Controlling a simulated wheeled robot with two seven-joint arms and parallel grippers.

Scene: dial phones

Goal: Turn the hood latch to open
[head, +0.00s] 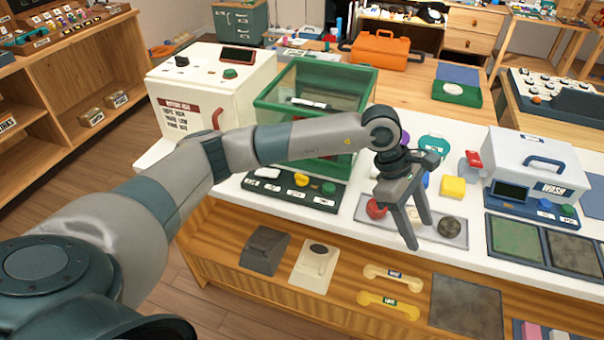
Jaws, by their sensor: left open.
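A green-framed clear hood (316,95) stands on the white counter left of centre. A dark green panel (292,192) with small labels lies along its front, carrying a yellow knob (301,179) and a green knob (328,187). I cannot tell which part is the hood latch; my arm crosses in front of the hood and hides part of its front face. My left gripper (417,229) is open and empty, pointing down over the counter's front, to the right of the hood and panel. My right gripper is not in view.
A white machine (213,85) with a red handle stands left of the hood. A grey tray (452,230) with a red knob (376,209) lies by my gripper. A yellow block (452,187) and a white WASH box (541,163) stand to the right. Phone parts fill the lower shelf.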

